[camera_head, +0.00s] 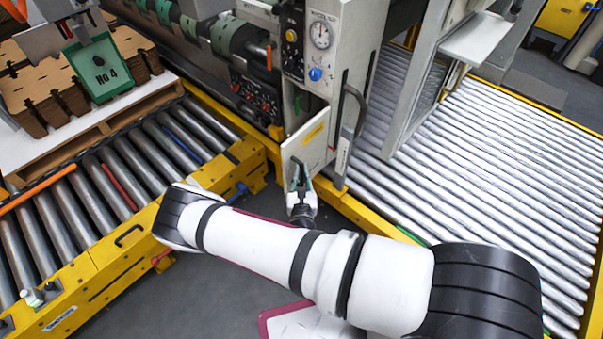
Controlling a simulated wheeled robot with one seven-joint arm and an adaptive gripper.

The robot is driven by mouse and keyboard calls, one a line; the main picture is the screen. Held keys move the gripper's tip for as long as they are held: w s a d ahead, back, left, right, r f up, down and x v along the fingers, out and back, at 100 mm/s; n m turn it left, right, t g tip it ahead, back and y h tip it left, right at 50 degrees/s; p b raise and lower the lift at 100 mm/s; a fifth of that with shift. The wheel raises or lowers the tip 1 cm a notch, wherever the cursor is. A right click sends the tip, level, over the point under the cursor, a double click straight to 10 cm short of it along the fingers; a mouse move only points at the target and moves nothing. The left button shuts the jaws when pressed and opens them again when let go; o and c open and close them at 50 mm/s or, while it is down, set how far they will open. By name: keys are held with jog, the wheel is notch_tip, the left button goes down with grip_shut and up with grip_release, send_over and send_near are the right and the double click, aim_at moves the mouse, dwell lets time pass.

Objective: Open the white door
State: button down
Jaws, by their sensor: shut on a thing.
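The white door (308,138) is a small pale panel low on the front of the machine cabinet, with a yellow label near its top. It appears set at an angle to the cabinet's face; how far it stands open is hard to tell. My gripper (298,168) is at the lower left part of the door, its fingers pointing up at it. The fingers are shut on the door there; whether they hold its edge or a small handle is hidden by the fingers.
The grey cabinet (345,50) carries a round gauge (320,35) and a dark curved handle (351,112) right of the door. Yellow-framed roller conveyors lie left (112,186) and right (500,150). Cardboard stacks (45,100) sit on a pallet at left. Grey floor (215,285) is clear below.

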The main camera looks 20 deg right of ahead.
jog(key=c, duration=1.7)
grip_release()
jog(key=shift+o, duration=0.2)
jog(key=v, duration=1.2)
